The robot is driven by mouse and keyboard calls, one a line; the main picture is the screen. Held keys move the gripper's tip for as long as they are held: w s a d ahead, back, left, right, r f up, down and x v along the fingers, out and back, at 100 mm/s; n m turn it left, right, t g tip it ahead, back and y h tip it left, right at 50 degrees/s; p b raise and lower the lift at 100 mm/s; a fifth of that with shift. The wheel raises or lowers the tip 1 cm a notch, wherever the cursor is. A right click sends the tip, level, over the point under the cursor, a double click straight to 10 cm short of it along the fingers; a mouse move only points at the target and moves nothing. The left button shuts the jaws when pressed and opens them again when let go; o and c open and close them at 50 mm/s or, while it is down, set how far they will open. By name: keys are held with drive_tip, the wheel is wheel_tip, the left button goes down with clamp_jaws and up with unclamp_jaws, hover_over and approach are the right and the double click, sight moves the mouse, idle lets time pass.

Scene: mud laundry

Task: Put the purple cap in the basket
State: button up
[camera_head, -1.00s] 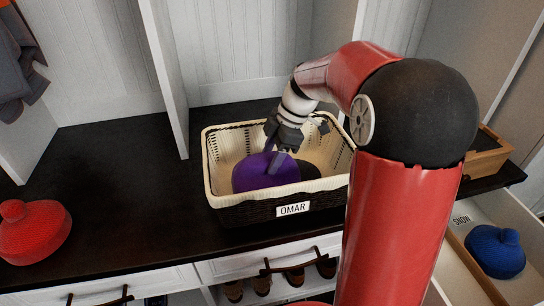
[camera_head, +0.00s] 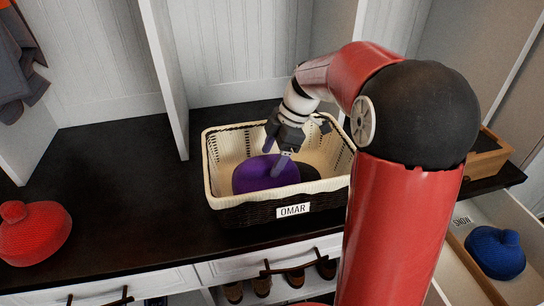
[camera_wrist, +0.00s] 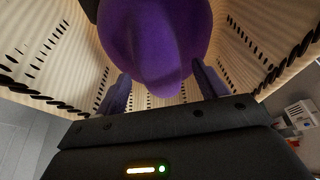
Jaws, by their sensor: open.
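The purple cap (camera_head: 262,174) lies inside the basket (camera_head: 240,208), a cream and dark brown woven one labelled OMAR, on the dark bench top. My gripper (camera_head: 277,160) is open and reaches down into the basket at the cap. In the wrist view the cap (camera_wrist: 156,45) fills the upper middle, with my gripper's fingers (camera_wrist: 160,92) apart on either side of its lower part. The basket's perforated wall (camera_wrist: 55,50) surrounds it. Whether the fingers touch the cap cannot be told.
A red knitted hat (camera_head: 33,232) sits on the bench at the left. A blue hat (camera_head: 496,252) lies in an open drawer at the right. A wooden box (camera_head: 486,158) stands right of the basket.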

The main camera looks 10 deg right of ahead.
drive_tip(key=p+v, duration=0.1)
drive_tip(key=v, duration=1)
drive_tip(key=s+a+f+m+t+h, duration=0.1)
drive_tip(key=s+f+m+t+h, duration=0.1)
drive_tip(key=s+m, duration=0.7)
drive_tip(key=s+a+f+m+t+h, duration=0.1)
drive_tip(key=s+f+m+t+h, duration=0.1)
drive_tip(key=s+m, duration=0.7)
drive_tip(key=shift+s+a+f+t, duration=0.25)
drive_tip(key=shift+s+t, duration=0.55)
drive_tip(key=shift+s, duration=1.3)
